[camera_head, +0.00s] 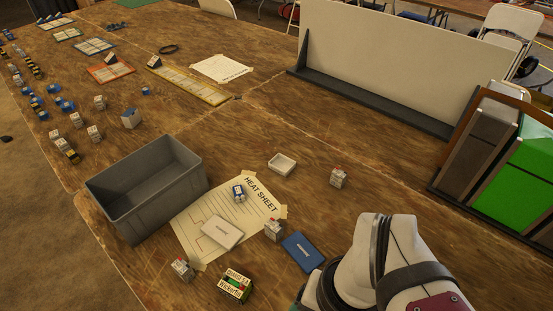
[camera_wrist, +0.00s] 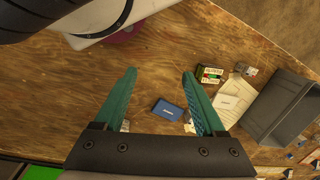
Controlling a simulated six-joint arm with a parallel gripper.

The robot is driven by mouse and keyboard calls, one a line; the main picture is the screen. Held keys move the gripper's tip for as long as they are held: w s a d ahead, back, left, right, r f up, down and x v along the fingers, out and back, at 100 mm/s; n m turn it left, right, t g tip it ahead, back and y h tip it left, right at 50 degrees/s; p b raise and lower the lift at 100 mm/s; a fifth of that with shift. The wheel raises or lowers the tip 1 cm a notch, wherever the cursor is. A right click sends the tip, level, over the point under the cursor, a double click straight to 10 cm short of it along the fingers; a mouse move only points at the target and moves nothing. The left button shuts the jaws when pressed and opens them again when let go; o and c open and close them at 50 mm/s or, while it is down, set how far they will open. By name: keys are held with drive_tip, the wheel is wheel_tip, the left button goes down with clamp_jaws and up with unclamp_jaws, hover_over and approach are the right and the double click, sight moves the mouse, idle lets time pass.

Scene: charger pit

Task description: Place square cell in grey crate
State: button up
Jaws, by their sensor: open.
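The grey crate (camera_head: 120,200) stands upright and looks empty at the left of the table; it also shows at the right of the wrist view (camera_wrist: 285,105). Small pale blocky cells stand on the table: one right of the heat sheet (camera_head: 339,177), one at its lower right edge (camera_head: 273,229), one near its lower corner (camera_head: 182,268). A squarish block with green, red and cream lettering (camera_head: 235,285) lies at the front. I cannot tell which is the square cell. My gripper (camera_wrist: 160,75) is open and empty above the table, its green fingers apart.
The heat sheet (camera_head: 190,232) carries a pale flat slab (camera_head: 222,231) and a small blue-and-white cell (camera_head: 238,190). A blue slab (camera_head: 302,251) and a white tray (camera_head: 282,164) lie nearby. A tall pale panel (camera_head: 400,60) stands behind. More cells line the far left.

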drive_tip(key=shift+w, duration=0.1)
drive_tip(key=w+r+n, duration=0.3)
drive_tip(key=w, duration=0.3)
drive_tip(key=n+g+h, duration=0.3)
drive_tip(key=n+h, duration=0.1)
drive_tip(key=n, duration=0.5)
hover_over(274, 225)
wheel_tip(274, 225, down, 2)
drive_tip(key=w+a+f+n+h, duration=0.1)
drive_tip(key=w+a+f+n, duration=0.1)
drive_tip(key=w+a+f, duration=0.3)
drive_tip(key=shift+n, duration=0.3)
drive_tip(key=x, duration=1.6)
drive_tip(key=shift+s+d, duration=0.2)
drive_tip(key=shift+s, duration=0.05)
drive_tip(key=shift+s+d+f, duration=0.1)
drive_tip(key=shift+f, duration=0.3)
clamp_jaws()
